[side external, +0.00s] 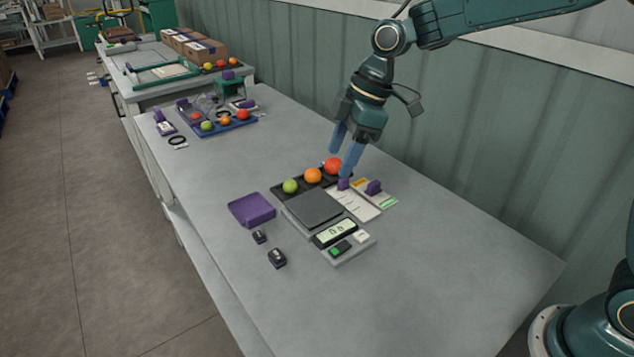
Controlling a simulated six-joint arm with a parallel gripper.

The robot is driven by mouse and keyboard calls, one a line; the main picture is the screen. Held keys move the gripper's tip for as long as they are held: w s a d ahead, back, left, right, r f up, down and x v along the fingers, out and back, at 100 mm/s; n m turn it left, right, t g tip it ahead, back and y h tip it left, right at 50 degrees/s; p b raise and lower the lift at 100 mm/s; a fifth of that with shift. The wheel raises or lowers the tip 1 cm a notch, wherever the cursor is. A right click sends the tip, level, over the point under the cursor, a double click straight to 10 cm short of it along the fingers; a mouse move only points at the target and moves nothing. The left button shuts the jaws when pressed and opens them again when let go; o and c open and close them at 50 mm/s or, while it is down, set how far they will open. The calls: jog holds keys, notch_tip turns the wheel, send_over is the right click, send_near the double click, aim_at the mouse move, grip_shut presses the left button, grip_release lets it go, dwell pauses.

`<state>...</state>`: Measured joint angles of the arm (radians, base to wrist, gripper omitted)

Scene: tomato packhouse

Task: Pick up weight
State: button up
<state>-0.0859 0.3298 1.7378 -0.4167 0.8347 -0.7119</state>
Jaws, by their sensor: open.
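Two small dark blocks with pale marks on top, which look like weights, stand on the grey table (430,265). From this view I cannot tell whether a finger touches the tomato. The scale (315,208) has a bare dark plate and a lit display (336,233).
A green tomato (290,186) and an orange tomato (313,175) sit in a dark tray behind the scale. Cards with purple clips (374,188) lie right of it. A purple tray (252,209) lies left. A blue tray (222,128) with tomatoes stands farther back. The front right table is clear.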

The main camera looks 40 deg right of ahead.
jog(key=w+a+f+n+g, duration=0.1)
jog(key=w+a+f+n, duration=0.1)
jog(key=f, duration=0.4)
jog(key=w+a+f+n+g+y, duration=0.1)
jog(key=w+a+f+n, duration=0.2)
jog(key=w+f, duration=0.2)
jog(key=shift+a+f, duration=0.3)
jog(key=shift+f, duration=0.2)
jog(key=shift+f, duration=0.1)
send_over(277, 254)
jog(key=d, duration=0.3)
jog(key=shift+a+f, duration=0.2)
jog(key=shift+f, duration=3.7)
jog(key=shift+x, duration=2.55)
jog(key=shift+a, duration=0.15)
jog(key=shift+r, duration=0.1)
jog(key=c, duration=1.2)
